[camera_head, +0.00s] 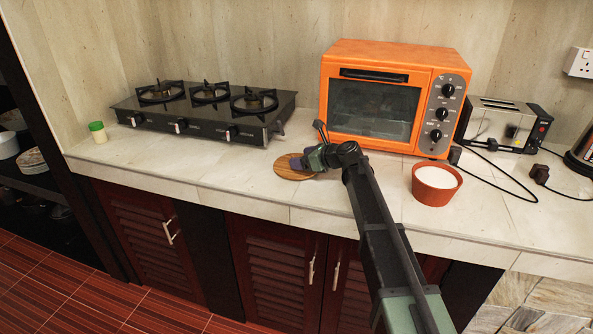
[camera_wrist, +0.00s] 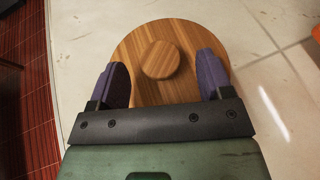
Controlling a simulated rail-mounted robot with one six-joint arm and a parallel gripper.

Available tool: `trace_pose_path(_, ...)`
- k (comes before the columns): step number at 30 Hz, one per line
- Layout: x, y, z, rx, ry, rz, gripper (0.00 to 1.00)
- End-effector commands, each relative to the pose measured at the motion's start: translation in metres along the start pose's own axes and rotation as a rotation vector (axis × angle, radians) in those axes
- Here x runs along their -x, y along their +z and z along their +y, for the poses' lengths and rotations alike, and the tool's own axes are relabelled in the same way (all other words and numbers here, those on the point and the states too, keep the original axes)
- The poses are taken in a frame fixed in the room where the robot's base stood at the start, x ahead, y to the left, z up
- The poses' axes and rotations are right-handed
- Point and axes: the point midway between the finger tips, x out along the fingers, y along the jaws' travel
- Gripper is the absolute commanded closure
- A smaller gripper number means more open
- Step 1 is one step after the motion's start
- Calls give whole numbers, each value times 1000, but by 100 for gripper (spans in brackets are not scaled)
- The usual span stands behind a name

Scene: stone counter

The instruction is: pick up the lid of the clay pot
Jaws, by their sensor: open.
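The lid is a round, flat wooden disc (camera_head: 285,171) with a round wooden knob. It lies on the stone counter in front of the orange oven, and my arm partly covers it in the head view. In the wrist view the lid (camera_wrist: 190,38) fills the upper middle, with its knob (camera_wrist: 160,60) at the centre. My gripper (camera_wrist: 163,72) is open above the lid, its two purple fingers on either side of the knob and apart from it. The clay pot (camera_head: 436,185) is reddish-orange with white contents and stands uncovered on the counter to the right of my arm.
An orange toaster oven (camera_head: 450,75) stands behind my gripper. A silver toaster (camera_head: 500,124) with black cables is to the right. The counter left of the lid is clear.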

Motion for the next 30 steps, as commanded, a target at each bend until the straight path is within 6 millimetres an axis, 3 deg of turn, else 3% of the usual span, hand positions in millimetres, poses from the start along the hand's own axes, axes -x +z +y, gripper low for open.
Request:
trace_pose_path(3, -20, -2, -1, 0, 1, 0, 27)
trace_pose_path(9, -19, 0, 0, 0, 0, 0, 27)
trace_pose_path(20, -19, 0, 0, 0, 0, 0, 81)
trace_pose_path(30, -17, 5, 0, 0, 0, 0, 81)
